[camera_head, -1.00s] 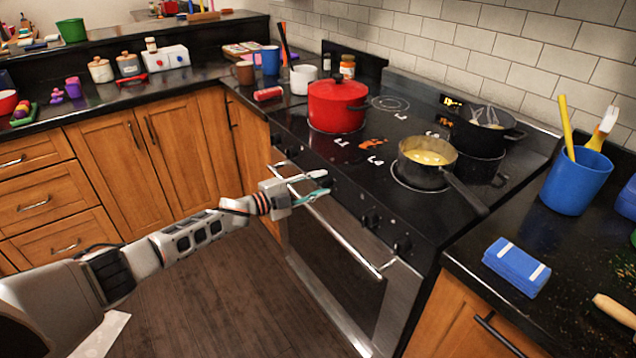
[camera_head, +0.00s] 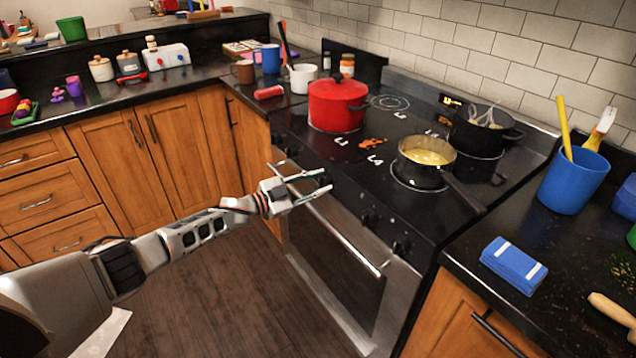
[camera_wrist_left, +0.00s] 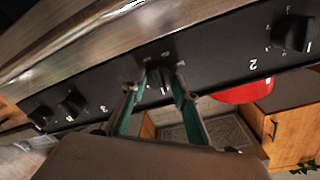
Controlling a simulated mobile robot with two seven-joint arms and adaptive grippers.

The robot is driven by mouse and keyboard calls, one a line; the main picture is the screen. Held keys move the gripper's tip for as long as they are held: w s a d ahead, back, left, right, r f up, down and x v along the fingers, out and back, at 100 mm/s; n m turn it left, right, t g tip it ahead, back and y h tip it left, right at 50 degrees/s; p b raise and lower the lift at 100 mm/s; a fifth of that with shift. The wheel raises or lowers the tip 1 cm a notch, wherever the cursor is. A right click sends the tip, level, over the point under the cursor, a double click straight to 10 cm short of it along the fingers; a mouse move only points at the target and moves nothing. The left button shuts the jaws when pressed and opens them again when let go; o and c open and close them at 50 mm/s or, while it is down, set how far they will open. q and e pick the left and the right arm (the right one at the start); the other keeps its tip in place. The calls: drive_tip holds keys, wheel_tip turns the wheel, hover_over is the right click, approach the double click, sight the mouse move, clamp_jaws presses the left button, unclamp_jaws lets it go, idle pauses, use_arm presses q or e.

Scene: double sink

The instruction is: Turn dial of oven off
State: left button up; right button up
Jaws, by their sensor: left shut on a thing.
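The black oven front panel carries several black dials. My left gripper (camera_head: 322,182) reaches the panel above the oven door handle (camera_head: 345,240). In the left wrist view its two teal-lined fingers (camera_wrist_left: 159,84) are on either side of a black dial (camera_wrist_left: 160,74), shut on it. This dial sits between the printed numbers 3 and 2. Another dial (camera_wrist_left: 293,33) is to its right, and two more show at the left, one of them here (camera_wrist_left: 72,103). The fingers partly hide the gripped dial, so I cannot read its setting. My right gripper is not in view.
A red pot (camera_head: 336,105) and a pan with yellow food (camera_head: 427,160) stand on the stove, with a black pot (camera_head: 484,132) behind. The pan's handle points toward the front right. The floor before the oven is clear.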

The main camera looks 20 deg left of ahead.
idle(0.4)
use_arm(q)
drive_tip(key=o, duration=1.1)
drive_tip(key=shift+s+a, duration=0.4)
drive_tip(key=v, duration=1.1)
drive_tip(key=shift+d+r, duration=0.1)
